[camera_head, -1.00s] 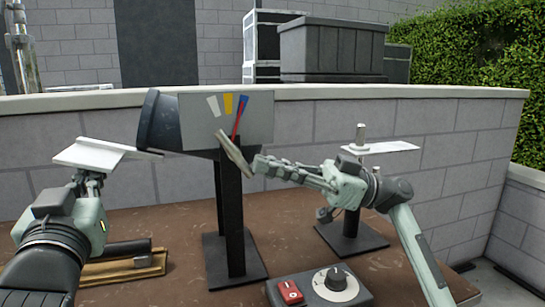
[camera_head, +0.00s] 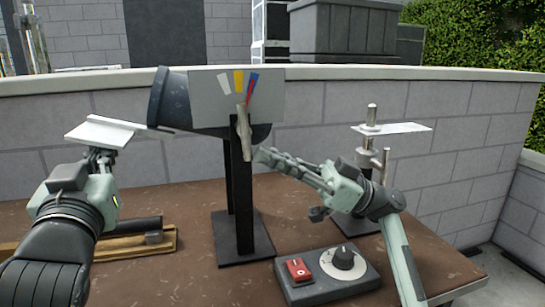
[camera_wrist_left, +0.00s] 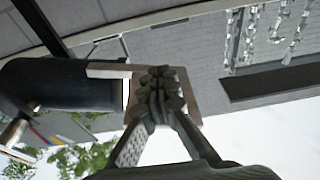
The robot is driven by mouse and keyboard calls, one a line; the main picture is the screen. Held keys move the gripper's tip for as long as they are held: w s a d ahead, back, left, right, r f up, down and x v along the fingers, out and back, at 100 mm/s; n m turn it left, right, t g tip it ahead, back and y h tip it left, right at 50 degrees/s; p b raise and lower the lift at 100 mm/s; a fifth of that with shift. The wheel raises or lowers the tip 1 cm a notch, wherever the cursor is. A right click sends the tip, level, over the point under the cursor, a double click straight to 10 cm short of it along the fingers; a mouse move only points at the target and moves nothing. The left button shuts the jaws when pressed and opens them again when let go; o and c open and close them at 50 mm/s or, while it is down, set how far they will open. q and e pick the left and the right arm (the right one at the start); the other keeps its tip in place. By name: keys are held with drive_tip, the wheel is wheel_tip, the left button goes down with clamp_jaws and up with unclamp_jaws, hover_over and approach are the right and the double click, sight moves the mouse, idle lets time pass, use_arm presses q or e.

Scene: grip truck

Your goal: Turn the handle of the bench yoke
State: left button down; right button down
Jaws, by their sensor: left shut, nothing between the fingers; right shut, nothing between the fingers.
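The bench yoke is a black drum (camera_head: 172,103) on a dark stand, with a grey gauge plate (camera_head: 205,98) bearing white, yellow and blue marks and a red pointer. Its pale handle (camera_head: 244,135) hangs nearly upright in front of the plate. My right gripper (camera_head: 263,156) is shut and empty, just right of the handle's lower end; whether it touches is unclear. My left gripper (camera_head: 100,153) is shut and empty, close under a white flat piece (camera_head: 98,132) beside the drum's left end. The left wrist view shows its closed fingers (camera_wrist_left: 160,85) before that piece.
A control box (camera_head: 318,284) with a red switch and a dial sits at the bench's front. A metal post stand (camera_head: 371,160) with a white plate is behind my right arm. A black bar on a wooden base (camera_head: 130,243) lies at left. A block wall closes the back.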

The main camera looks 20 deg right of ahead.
idle(0.3)
drive_tip(key=v, duration=1.2)
drive_tip(key=shift+f, duration=0.1)
